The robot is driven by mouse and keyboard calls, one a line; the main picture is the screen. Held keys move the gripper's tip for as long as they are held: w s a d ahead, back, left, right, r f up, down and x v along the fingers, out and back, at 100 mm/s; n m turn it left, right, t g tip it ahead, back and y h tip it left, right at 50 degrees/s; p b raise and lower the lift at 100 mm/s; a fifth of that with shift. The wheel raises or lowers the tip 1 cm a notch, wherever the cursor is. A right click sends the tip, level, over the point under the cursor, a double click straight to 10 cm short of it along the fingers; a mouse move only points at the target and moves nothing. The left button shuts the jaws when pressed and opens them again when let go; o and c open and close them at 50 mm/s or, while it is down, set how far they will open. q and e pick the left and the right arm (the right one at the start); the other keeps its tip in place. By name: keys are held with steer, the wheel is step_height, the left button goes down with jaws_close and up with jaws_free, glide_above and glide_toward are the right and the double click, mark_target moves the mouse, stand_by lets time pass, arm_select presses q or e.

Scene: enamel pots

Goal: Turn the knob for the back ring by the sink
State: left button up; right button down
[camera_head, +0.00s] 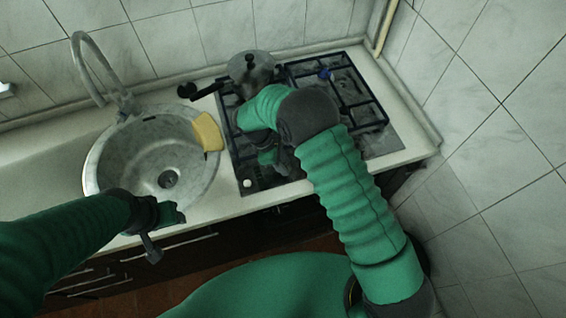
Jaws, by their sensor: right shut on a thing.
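The dark gas hob (377,142) is set in the counter to the right of the sink (105,165). A pale knob (247,183) shows at the hob's front left corner. My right arm reaches over the hob, and my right gripper (272,160) points down at the row of knobs along the front, right of the pale knob. It is shut on a knob, which the fingers mostly hide. A metal pot (250,68) with a dark handle stands on the back ring by the sink. My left gripper (163,228) is empty in front of the sink, its fingers apart.
A yellow sponge (207,132) lies on the sink's right rim. A curved tap (88,65) rises behind the basin. A small blue thing (325,73) is at the right back ring. Tiled walls close off the back and right. The counter (50,150) left of the sink is clear.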

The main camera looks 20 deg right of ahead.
steer(key=c, duration=1)
jaws_free()
steer(key=shift+c, duration=0.2)
steer(key=b+v, duration=0.2)
steer(key=v, duration=1.4)
steer(key=shift+w+r, duration=0.15)
steer(key=shift+r, duration=0.15)
steer(key=shift+a, duration=0.15)
